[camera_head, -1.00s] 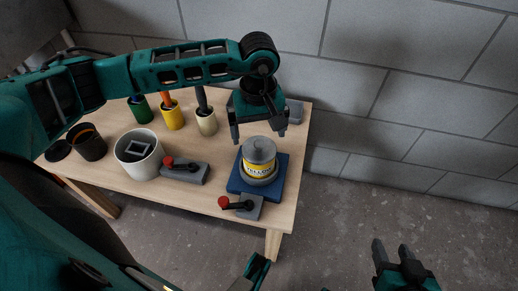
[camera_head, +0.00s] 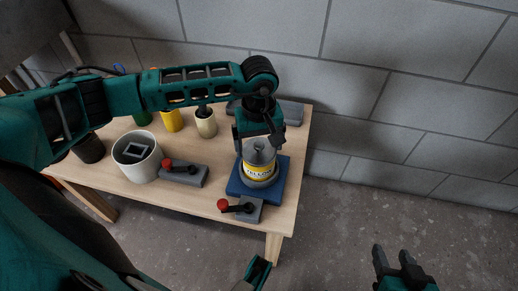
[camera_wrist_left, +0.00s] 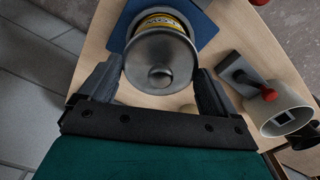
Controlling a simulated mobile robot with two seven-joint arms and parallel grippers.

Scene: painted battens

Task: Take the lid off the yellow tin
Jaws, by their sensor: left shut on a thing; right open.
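The yellow tin (camera_head: 260,170) stands upright on a blue base (camera_head: 236,187) near the table's right end. Its grey lid (camera_head: 260,154) is on top, with a small round knob; it also shows in the left wrist view (camera_wrist_left: 160,62). My left gripper (camera_head: 259,147) is over the tin from above and shut on the lid, one finger on each side. I cannot tell any gap between lid and tin. My right gripper (camera_head: 391,252) is open and empty, away from the table at the lower right.
A grey block with a red-knobbed lever (camera_head: 240,208) sits at the blue base's front. A similar block (camera_head: 184,173) lies left, beside a white pot (camera_head: 137,158). Coloured pots (camera_head: 172,120) stand behind, partly hidden by my left arm. A grey wall (camera_head: 420,110) is behind the table.

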